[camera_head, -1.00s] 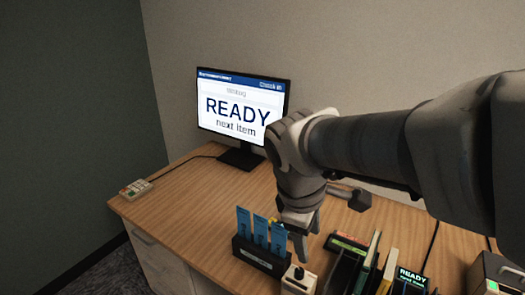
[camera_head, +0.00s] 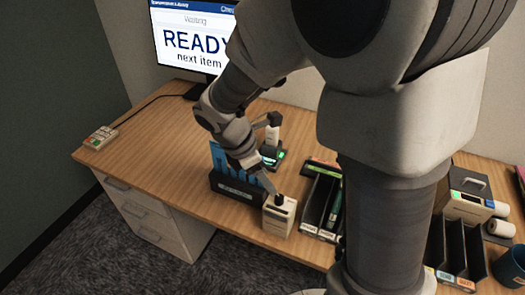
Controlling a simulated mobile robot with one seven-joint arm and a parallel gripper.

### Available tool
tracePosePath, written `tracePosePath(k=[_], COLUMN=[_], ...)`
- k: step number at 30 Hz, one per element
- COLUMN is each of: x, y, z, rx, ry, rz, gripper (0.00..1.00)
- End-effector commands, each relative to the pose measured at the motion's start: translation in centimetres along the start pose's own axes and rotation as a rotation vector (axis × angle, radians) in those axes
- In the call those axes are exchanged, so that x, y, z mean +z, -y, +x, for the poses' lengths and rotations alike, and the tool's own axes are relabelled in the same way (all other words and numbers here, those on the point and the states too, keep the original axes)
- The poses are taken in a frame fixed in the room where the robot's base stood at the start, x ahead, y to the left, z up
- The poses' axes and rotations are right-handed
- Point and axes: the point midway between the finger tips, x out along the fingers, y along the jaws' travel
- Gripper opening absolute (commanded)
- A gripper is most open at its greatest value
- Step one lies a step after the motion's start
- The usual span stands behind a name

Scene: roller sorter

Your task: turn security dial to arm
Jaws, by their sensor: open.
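A small cream box (camera_head: 277,220) with a black knob (camera_head: 280,199) on top stands near the desk's front edge; it looks like the security dial. Its markings are too small to read, so I cannot tell the setting. My gripper (camera_head: 263,183) is open and points down just behind and left of the knob. One finger reaches close to the knob; I cannot tell whether they touch. The other finger is partly hidden by the wrist and cards.
A black holder with blue cards (camera_head: 232,189) stands directly left of the box. Black dividers (camera_head: 320,204) stand close on its right. A scanner-like device (camera_head: 271,150) is behind. A monitor (camera_head: 190,38) reads READY. The desk's left part (camera_head: 150,140) is mostly clear.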

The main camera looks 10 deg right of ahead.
Motion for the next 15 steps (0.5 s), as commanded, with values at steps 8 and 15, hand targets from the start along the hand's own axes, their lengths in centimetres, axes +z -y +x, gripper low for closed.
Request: tracePosePath(k=[8, 15], x=[-0.1, 0.0], y=[0.1, 0.0], z=[6.1, 8.8], rx=[-0.004, -0.001], ry=[0.0, 0.0], rz=[0.0, 0.001], gripper=[0.63, 0.63])
